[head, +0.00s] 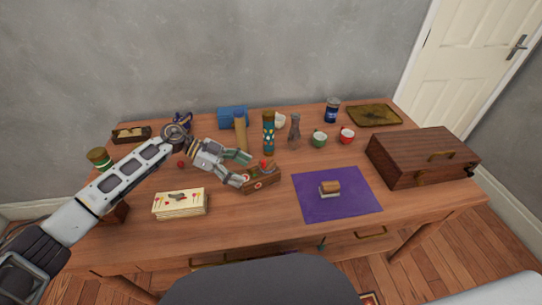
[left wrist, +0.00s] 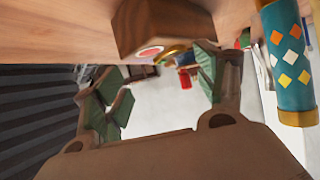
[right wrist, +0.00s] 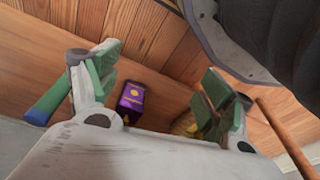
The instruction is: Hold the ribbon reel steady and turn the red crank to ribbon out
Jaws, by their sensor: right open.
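A small wooden box (head: 262,184) with round red-and-white marks on its front and small red parts on top stands left of the purple mat; it seems to be the ribbon reel. In the left wrist view a wooden body (left wrist: 165,22) with a pinkish disc shows ahead of the fingers. I cannot clearly tell the crank from the other red parts. My left gripper (head: 243,168) is open at the box's left side, with nothing visible between its fingers (left wrist: 158,85). My right gripper (right wrist: 158,75) is open and empty in the right wrist view; the head view does not show it clearly.
A patterned teal cylinder (head: 269,135) stands close behind the box. A card stack (head: 180,203) lies left. The purple mat (head: 355,207) holds a small block (head: 330,188). A brown case (head: 423,156) stands at right. A purple box (right wrist: 131,102) shows in the right wrist view.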

